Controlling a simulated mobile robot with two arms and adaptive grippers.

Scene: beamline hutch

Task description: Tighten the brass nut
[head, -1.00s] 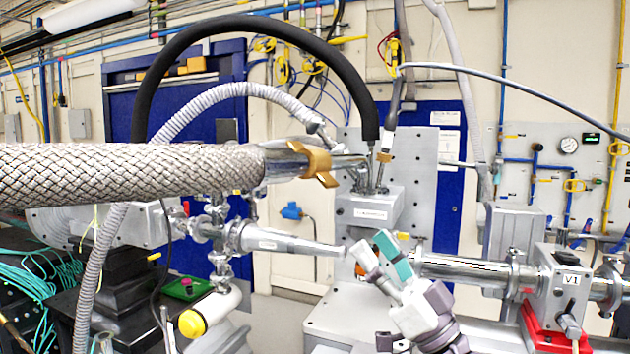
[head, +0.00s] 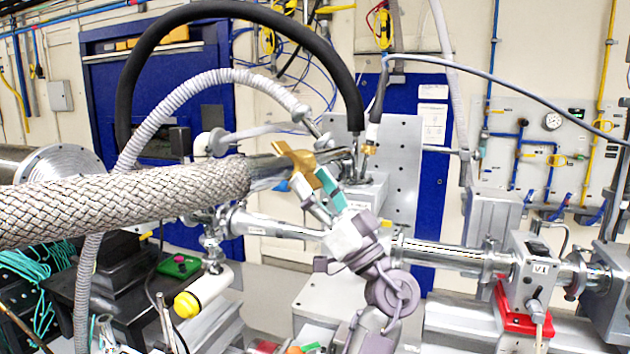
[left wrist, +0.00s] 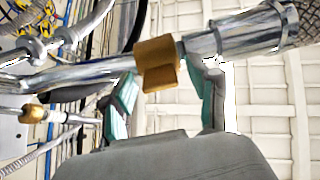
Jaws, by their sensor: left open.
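The brass nut (head: 298,165), a winged collar, sits on the metal tube (head: 262,172) at the end of a thick braided hose (head: 120,200). My left gripper (head: 315,190) reaches up from below, open, with its teal-padded fingertips close under the nut and overlapping it in the head view. In the left wrist view the nut (left wrist: 157,63) appears between the two spread fingertips (left wrist: 162,74), with its lower wing pointing toward the palm. I cannot tell whether a finger touches it. My right gripper is not in view.
A black hose (head: 125,95) and a grey corrugated hose (head: 160,115) arch behind the nut. A steel beam pipe (head: 440,252) runs behind my left gripper to the valve marked V1 (head: 535,268). A grey perforated plate (head: 405,150) stands behind.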

